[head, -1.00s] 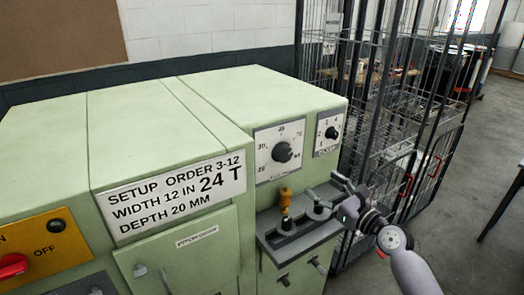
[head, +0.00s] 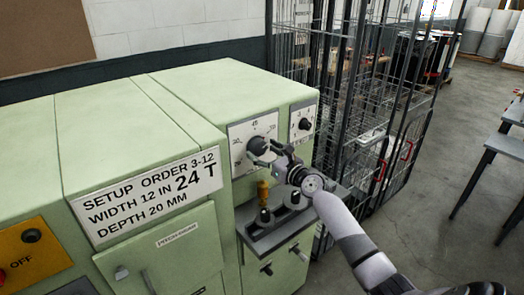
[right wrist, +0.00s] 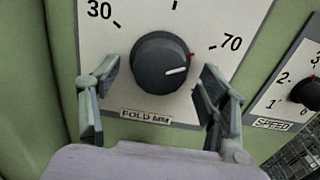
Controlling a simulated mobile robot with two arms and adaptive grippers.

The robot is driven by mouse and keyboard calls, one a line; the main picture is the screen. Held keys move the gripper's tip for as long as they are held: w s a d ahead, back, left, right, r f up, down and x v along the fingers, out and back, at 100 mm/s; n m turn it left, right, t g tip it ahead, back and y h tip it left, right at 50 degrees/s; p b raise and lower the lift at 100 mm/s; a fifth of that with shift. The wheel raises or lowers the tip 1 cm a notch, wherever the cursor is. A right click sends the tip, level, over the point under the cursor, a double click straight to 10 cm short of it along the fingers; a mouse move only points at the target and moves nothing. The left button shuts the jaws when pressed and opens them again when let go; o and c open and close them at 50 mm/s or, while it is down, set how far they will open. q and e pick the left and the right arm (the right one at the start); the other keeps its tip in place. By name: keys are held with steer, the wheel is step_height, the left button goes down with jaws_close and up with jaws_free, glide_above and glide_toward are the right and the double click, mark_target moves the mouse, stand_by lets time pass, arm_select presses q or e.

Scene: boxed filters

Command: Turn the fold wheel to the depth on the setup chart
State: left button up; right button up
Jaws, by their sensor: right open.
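The fold wheel is a dark round knob (right wrist: 162,66) on a white dial plate marked FOLD MM in the right wrist view. Its white pointer line points right, a little below the 70 mark, near a small red mark. The knob also shows in the head view (head: 258,146), partly behind my gripper. My right gripper (right wrist: 160,88) is open, one finger on each side of the knob, with gaps visible. It also shows in the head view (head: 262,152). My left gripper is out of view.
A smaller SPEED dial (right wrist: 306,93) sits right of the fold dial. A shelf (head: 285,232) with a brass-coloured post and dark knobs juts out below my right gripper. A wire cage (head: 350,130) stands close to the right of the green machine.

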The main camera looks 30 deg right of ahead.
steer(key=shift+w, duration=0.6)
steer(key=shift+c, duration=0.5)
steer(key=c, duration=1.1)
